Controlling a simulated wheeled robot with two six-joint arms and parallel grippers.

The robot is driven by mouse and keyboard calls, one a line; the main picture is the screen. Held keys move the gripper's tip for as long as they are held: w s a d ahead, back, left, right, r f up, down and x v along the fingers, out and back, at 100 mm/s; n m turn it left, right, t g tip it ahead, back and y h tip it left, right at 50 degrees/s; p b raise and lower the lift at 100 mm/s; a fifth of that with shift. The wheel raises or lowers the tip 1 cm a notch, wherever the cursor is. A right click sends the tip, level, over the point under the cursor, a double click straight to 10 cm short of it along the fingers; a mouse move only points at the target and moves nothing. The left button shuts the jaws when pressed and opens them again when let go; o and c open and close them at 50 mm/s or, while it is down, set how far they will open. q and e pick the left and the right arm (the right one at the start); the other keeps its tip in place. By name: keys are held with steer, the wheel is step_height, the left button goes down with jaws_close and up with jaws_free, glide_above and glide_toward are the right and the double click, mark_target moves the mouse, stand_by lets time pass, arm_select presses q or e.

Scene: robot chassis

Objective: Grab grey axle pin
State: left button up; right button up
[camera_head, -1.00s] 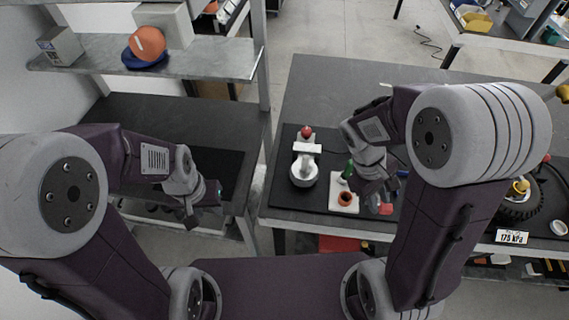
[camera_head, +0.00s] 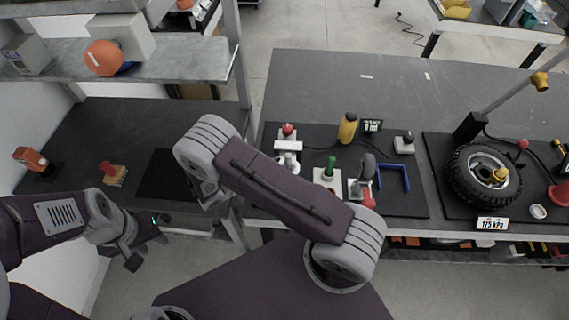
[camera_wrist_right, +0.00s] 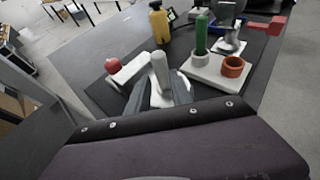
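The grey axle pin (camera_wrist_right: 159,70) stands upright on a whitish base in the right wrist view. My right gripper (camera_wrist_right: 161,85) has its two fingers apart, one on each side of the pin's lower part, with small gaps seeming to show.
A red knob (camera_head: 288,130) on a white fixture stands close by. Beyond it are a yellow bottle (camera_head: 347,128), a white plate (camera_wrist_right: 205,72) with a green pin (camera_head: 331,168) and orange-red ring (camera_wrist_right: 233,66), and a blue bracket (camera_head: 393,178). A wheel (camera_head: 484,178) lies further right.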

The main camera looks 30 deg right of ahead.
mark_target(293, 163)
steer(key=shift+w+d+f, duration=0.1)
steer(key=shift+d, duration=0.8)
steer(key=p+x, duration=0.1)
steer(key=x, duration=0.4)
steer(key=shift+d+p, duration=0.15)
steer(key=shift+p, duration=0.2)
steer(key=shift+c, duration=1)
jaws_close()
